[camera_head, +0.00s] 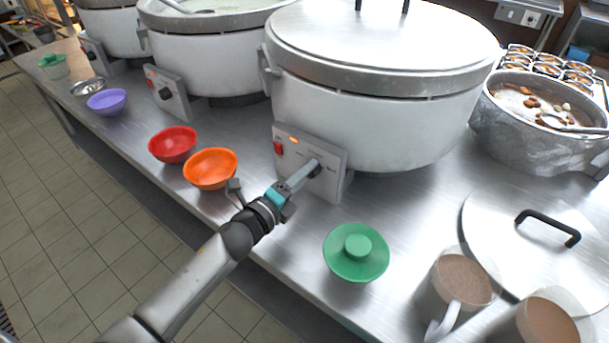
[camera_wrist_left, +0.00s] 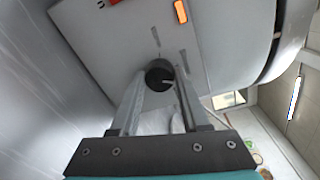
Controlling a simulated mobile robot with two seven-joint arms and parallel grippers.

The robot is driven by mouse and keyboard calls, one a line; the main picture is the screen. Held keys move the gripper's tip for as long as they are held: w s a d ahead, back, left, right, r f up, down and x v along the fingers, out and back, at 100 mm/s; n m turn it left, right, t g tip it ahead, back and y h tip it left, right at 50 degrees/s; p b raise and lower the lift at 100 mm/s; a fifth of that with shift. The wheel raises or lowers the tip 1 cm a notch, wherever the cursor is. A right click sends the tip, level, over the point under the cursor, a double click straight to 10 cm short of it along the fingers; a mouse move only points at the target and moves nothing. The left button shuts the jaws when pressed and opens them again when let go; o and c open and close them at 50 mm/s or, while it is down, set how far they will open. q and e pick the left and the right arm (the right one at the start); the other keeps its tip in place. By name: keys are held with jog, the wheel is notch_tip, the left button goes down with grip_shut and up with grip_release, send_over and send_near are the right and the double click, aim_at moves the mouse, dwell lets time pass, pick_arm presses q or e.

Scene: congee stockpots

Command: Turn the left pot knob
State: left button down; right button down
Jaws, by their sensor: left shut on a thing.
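A large white pot (camera_head: 375,115) with a lid on stands nearest, with a white control panel (camera_head: 330,185) on its front. The panel has a dark round knob (camera_wrist_left: 159,73), a red switch (camera_head: 278,149) and a lit orange lamp (camera_head: 294,140). My left gripper (camera_head: 311,170) reaches the panel and is shut on this knob. In the left wrist view, its two fingers (camera_wrist_left: 161,86) lie on either side of the knob, and its pointer mark partly shows. Another pot (camera_head: 210,60) stands to the left with its own panel and knob (camera_head: 165,93). My right gripper is not in view.
Orange (camera_head: 211,169), red (camera_head: 173,145) and purple (camera_head: 107,102) bowls line the counter's front edge on the left.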

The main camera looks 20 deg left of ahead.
pick_arm(q)
jog(key=m+b, duration=0.1)
jog(key=m, duration=0.2)
jog(key=shift+f+m, duration=0.1)
jog(key=shift+m, duration=0.2)
jog(key=m+b, duration=0.1)
jog(key=m, duration=0.3)
jog(key=shift+d+y, duration=0.1)
jog(key=shift+y, duration=0.2)
jog(key=shift+m, duration=0.3)
jog(key=shift+c, duration=1.9)
grip_release()
